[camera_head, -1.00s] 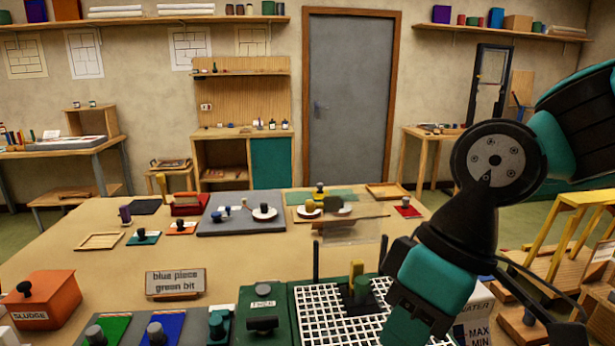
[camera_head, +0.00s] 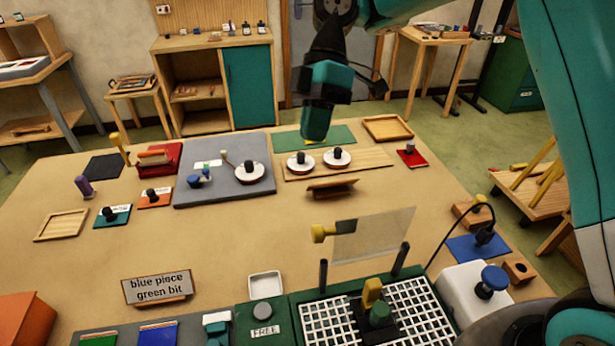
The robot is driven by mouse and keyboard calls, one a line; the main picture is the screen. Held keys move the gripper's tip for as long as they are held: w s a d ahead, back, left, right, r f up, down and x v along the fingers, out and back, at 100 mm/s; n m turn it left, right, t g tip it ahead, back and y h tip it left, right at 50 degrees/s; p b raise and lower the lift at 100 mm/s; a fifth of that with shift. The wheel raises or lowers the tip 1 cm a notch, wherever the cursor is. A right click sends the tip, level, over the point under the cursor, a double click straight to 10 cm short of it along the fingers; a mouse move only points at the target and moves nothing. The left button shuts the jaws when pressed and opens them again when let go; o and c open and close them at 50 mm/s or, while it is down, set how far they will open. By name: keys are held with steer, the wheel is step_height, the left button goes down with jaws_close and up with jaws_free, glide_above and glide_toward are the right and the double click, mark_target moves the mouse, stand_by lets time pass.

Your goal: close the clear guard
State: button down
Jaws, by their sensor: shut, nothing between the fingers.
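The clear guard (camera_head: 374,235) is a see-through pane with a yellow knob (camera_head: 322,232) at its left end. It stands raised at the back of the green machine (camera_head: 300,318), near two dark posts, with the white grid (camera_head: 326,322) uncovered below it. My gripper (camera_head: 316,128) is shut and empty. In the picture it appears above and beyond the guard, over the back of the table; its fingertips are hard to make out.
A wooden board with two round white-rimmed pieces (camera_head: 336,158) lies below my gripper in the picture. A small sign holder (camera_head: 331,188) stands behind the guard. A white container with a blue knob (camera_head: 474,288) and a dark cable are right of the machine. Open tabletop (camera_head: 230,240) lies left.

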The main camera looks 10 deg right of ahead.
steer(key=s+a+f+b, duration=0.1)
steer(key=s+a+f, duration=0.1)
steer(key=s+f, duration=0.6)
steer(key=shift+s+f, duration=0.3)
steer(key=shift+f, duration=0.2)
steer(key=shift+a+b, duration=0.1)
steer(key=shift+b, duration=0.25)
